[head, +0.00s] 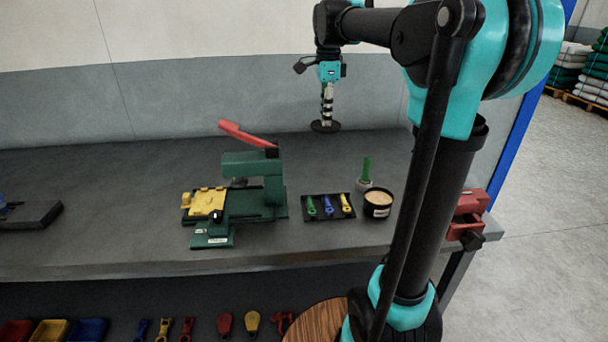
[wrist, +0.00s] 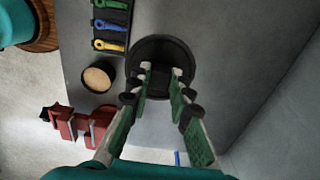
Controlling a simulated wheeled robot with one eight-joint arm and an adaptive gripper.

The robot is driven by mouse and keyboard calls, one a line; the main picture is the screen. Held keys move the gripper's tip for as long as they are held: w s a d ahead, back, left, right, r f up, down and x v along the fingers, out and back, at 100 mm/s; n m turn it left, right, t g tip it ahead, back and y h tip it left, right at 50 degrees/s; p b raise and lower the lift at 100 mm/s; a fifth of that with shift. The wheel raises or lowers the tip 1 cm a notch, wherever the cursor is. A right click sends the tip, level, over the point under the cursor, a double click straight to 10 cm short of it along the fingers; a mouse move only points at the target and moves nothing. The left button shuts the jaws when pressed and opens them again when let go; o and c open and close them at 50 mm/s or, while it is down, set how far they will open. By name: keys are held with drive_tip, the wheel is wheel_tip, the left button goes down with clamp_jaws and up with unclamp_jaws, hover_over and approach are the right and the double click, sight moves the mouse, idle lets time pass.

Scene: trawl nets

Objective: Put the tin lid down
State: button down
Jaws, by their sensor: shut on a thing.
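The tin lid (head: 325,127) is a flat black disc held up over the back of the bench. It also shows in the wrist view (wrist: 160,50), wide and dark beyond my fingertips. My gripper (head: 327,118) points straight down and is shut on the lid's middle; in the wrist view my fingertips (wrist: 160,75) are slightly apart with a dark part of the lid between them. An open round black tin (head: 378,210) with pale contents stands on the bench, in front and to the right of the lid. It shows in the wrist view (wrist: 98,77) left of the lid.
A black tray (head: 318,215) with green, blue and yellow tools lies left of the tin. A green-handled brush (head: 366,170) stands behind the tin. A green press (head: 255,185) with a red lever stands further left. A red vise (head: 468,215) is at the right edge. The back bench (head: 180,150) is clear.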

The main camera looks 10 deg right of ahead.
drive_tip(key=f, duration=1.5)
drive_tip(key=shift+w+a+f, duration=0.2)
drive_tip(key=shift+w+a, duration=0.1)
drive_tip(key=shift+w, duration=0.05)
drive_tip(key=shift+f, duration=2.35)
drive_tip(key=shift+f, duration=0.1)
drive_tip(key=c, duration=1.4)
unclamp_jaws()
wheel_tip(320, 180, up, 12)
drive_tip(key=shift+s, duration=0.15)
